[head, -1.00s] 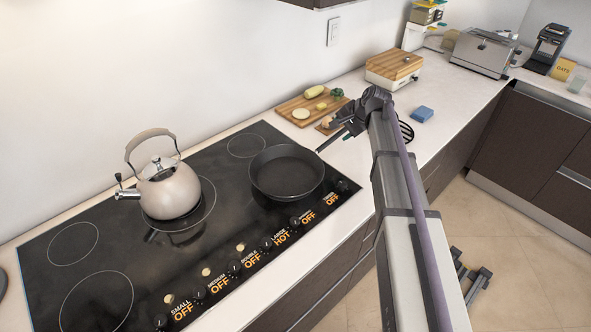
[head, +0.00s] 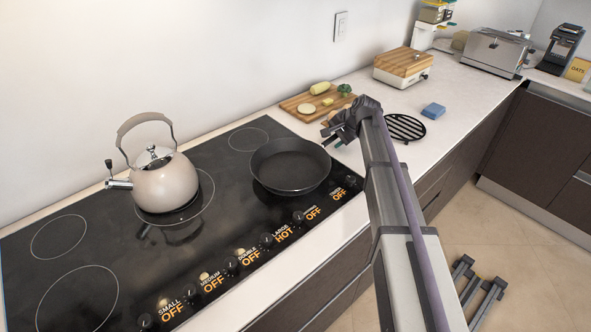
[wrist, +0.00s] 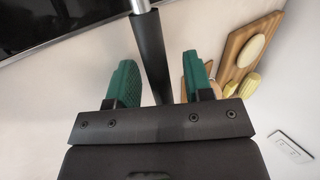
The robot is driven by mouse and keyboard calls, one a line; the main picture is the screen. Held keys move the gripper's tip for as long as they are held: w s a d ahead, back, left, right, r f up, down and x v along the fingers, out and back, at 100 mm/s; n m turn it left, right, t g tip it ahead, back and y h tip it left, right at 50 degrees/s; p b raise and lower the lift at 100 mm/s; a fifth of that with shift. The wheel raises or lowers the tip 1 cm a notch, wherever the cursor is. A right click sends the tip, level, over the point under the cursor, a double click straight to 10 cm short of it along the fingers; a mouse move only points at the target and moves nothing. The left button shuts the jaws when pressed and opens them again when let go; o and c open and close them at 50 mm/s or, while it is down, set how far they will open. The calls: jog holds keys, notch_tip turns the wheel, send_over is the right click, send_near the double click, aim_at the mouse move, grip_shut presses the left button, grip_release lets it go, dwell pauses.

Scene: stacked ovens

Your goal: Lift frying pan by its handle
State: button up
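In the wrist view the dark handle (wrist: 151,55), with a silvery part toward the top, runs between the two green fingertips of my gripper (wrist: 158,74). The fingers are apart, with gaps on both sides of the handle. The left finger looks closer to it than the right one.
A beige kettle (head: 166,182) stands on the cooktop (head: 90,270), left of the pan. A cutting board (head: 290,107) with food lies behind my gripper. A black trivet (head: 405,127), blue sponge (head: 433,110) and white appliance with a wooden top (head: 402,68) are to the right.

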grip_shut()
dwell(0.3)
jog(key=shift+r, duration=0.1)
